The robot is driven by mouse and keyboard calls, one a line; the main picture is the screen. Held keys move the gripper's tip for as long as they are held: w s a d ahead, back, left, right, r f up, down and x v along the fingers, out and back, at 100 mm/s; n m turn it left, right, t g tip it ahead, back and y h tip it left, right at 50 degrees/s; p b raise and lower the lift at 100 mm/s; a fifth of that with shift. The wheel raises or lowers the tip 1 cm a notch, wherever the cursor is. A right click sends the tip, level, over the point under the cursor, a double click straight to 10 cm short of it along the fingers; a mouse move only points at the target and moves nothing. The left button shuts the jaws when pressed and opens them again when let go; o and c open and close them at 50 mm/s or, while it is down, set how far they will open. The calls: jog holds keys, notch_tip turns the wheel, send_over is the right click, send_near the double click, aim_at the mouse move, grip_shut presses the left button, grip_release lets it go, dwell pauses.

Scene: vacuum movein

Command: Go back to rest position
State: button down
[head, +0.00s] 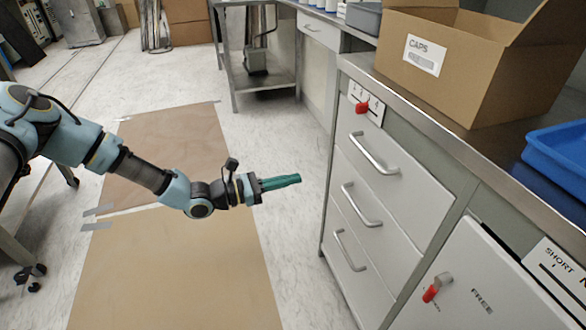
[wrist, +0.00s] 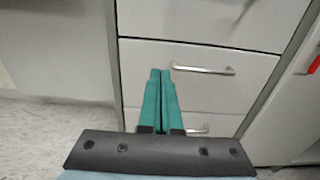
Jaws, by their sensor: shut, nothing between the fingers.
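My arm reaches in from the left in the head view, roughly level over the floor. My gripper (head: 298,179) has green fingers that point right towards the white drawer cabinet, with a gap of open air before it. In the wrist view my gripper (wrist: 160,72) shows its two green fingers side by side, closed together with nothing between them. Behind the fingertips are drawer fronts with metal handles (wrist: 202,70).
The cabinet has several drawers (head: 380,165) and a white door (head: 480,285) with a red-tipped latch (head: 432,292). On its counter stand a cardboard box (head: 455,75) marked CAPS and a blue tray (head: 560,150). Brown floor sheets (head: 180,270) lie clear below my arm.

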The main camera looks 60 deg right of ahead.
jog(key=shift+w+a, duration=0.1)
jog(key=w+a+r+m+t+y, duration=0.1)
jog(key=w+a+m+t+y, duration=0.2)
jog(key=a, duration=0.6)
jog(key=w+a+r+m+y, duration=0.25)
jog(key=w+a, duration=0.35)
jog(key=a, duration=0.3)
jog(key=w+a+r+m+t+y, duration=0.15)
jog(key=w+a+m+y, duration=0.25)
jog(key=a, duration=0.5)
jog(key=w+a+r+m+t+y, duration=0.1)
jog(key=w+a+r+t+y, duration=0.2)
jog(key=a, duration=0.6)
jog(key=w+a+r+m+t, duration=0.1)
jog(key=a+r+t, duration=0.1)
jog(key=a+r, duration=0.5)
jog(key=w+a+r+m+t+y, duration=0.1)
jog(key=w+a+r+t+y, duration=0.15)
jog(key=a, duration=0.85)
notch_tip(320, 180, up, 17)
jog(key=p, duration=1.7)
jog(key=shift+s+f+h+p, duration=0.2)
jog(key=shift+h+p, duration=0.1)
jog(key=shift+p, duration=0.1)
jog(key=shift+d+n, duration=0.1)
jog(key=shift+n, duration=0.15)
